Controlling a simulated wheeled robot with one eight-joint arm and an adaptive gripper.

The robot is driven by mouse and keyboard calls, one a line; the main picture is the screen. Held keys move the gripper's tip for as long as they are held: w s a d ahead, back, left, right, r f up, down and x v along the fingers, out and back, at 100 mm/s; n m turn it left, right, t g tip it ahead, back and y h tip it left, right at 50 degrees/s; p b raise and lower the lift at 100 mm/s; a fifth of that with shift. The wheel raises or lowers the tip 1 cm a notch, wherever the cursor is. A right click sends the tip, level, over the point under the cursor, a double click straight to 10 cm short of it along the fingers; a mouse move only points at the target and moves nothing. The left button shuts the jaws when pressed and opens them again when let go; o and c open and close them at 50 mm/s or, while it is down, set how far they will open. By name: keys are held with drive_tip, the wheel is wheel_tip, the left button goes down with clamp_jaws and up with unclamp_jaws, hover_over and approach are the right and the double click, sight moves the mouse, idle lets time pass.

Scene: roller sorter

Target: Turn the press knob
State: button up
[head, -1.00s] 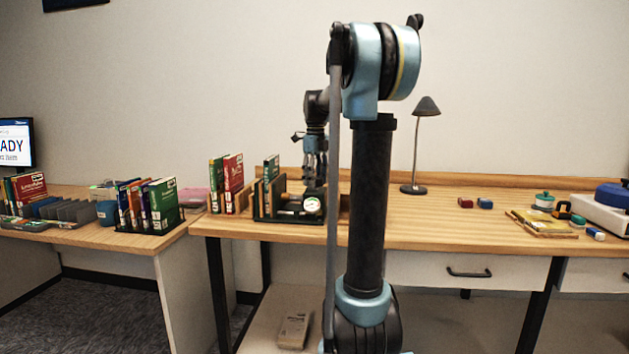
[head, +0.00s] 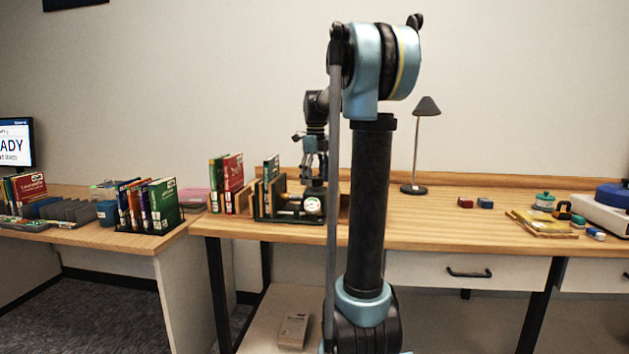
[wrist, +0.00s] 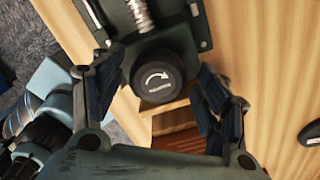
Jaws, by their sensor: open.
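The press knob (wrist: 158,77) is a round black knob with a white curved arrow on its face. In the wrist view it sits at the end of the dark press frame (wrist: 181,32), below a metal screw. My gripper (wrist: 160,95) is open, with one finger on each side of the knob. I cannot tell whether the fingers touch it. In the head view my gripper (head: 315,172) points down over the press (head: 290,215) on the desk, which has a round white gauge (head: 312,205). The knob itself cannot be made out there.
Books (head: 228,180) stand left of the press. A lamp (head: 417,150) stands to its right, with small red and blue blocks (head: 475,203) beyond. Another desk (head: 150,240) with books is at the left. The desk between lamp and blocks is clear.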

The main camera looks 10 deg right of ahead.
sight(315, 177)
drive_tip(key=shift+r, duration=0.1)
wheel_tip(315, 177, up, 12)
idle(0.5)
drive_tip(key=shift+f, duration=0.2)
drive_tip(key=s+f+n+t, duration=0.2)
drive_tip(key=s+f+n, duration=2.6)
drive_tip(key=s+f, duration=0.7)
drive_tip(key=shift+f+n, duration=0.4)
drive_tip(key=shift+f, duration=0.1)
